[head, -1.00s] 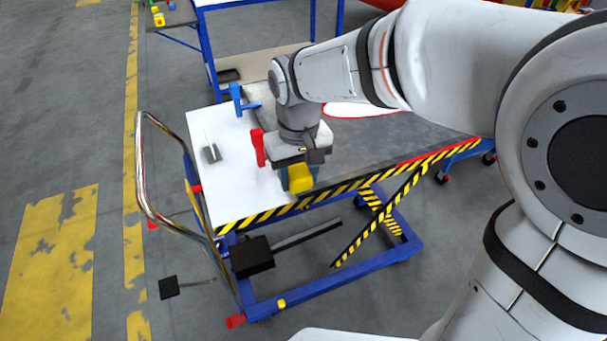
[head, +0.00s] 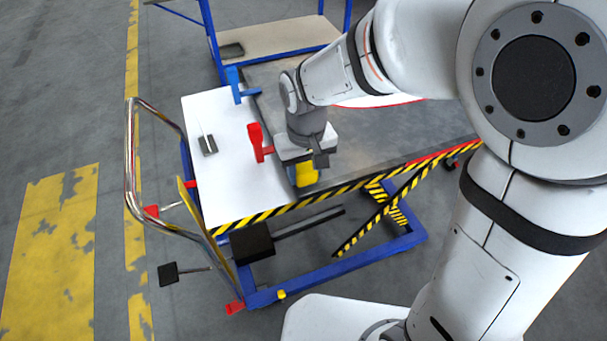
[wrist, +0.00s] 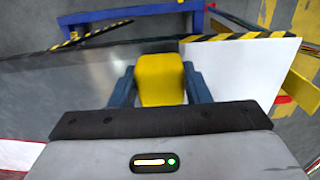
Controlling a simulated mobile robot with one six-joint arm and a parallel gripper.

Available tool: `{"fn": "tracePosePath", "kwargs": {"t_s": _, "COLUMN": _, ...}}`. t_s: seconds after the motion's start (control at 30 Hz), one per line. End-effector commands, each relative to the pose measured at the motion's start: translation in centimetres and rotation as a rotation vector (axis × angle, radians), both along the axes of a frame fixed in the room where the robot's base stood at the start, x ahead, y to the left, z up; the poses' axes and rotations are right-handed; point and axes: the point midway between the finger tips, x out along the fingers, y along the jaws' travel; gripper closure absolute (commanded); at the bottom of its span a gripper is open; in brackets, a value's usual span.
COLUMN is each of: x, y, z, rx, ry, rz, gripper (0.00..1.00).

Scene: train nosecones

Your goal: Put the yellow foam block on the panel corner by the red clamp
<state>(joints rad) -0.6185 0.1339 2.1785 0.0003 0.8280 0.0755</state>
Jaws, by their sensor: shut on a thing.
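The yellow foam block (head: 307,174) is between the fingers of my gripper (head: 304,180), near the striped front edge of the lift table. In the wrist view the block (wrist: 160,80) sits between the two blue-grey fingers of my gripper (wrist: 161,88), which is shut on it. I cannot tell whether the block touches the surface below. The red clamp (head: 257,143) stands on the white panel (head: 225,185), just left of my gripper. The panel's front right corner is partly hidden by the gripper and block.
A blue clamp (head: 238,85) stands at the panel's back edge. A small grey tool (head: 208,144) lies on the panel. A chrome handle (head: 130,165) rises at the left end.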

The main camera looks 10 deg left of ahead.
Motion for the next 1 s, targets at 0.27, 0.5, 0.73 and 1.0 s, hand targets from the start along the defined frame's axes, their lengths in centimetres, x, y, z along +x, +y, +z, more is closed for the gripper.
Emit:
{"fn": "tracePosePath", "kwargs": {"t_s": 0.27, "x": 0.0, "y": 0.1, "z": -2.4, "rx": 0.000, "ry": 0.000, "rz": 0.002, "gripper": 0.79}}
{"fn": "tracePosePath", "kwargs": {"t_s": 0.5, "x": -0.1, "y": 0.1, "z": -2.6, "rx": -0.001, "ry": 0.001, "rz": 0.002, "gripper": 0.79}}
{"fn": "tracePosePath", "kwargs": {"t_s": 0.73, "x": -0.1, "y": 0.1, "z": -2.7, "rx": -0.001, "ry": 0.001, "rz": 0.003, "gripper": 0.43}}
{"fn": "tracePosePath", "kwargs": {"t_s": 1.0, "x": -0.1, "y": 0.1, "z": -2.7, "rx": -0.001, "ry": 0.001, "rz": 0.004, "gripper": 0.35}}
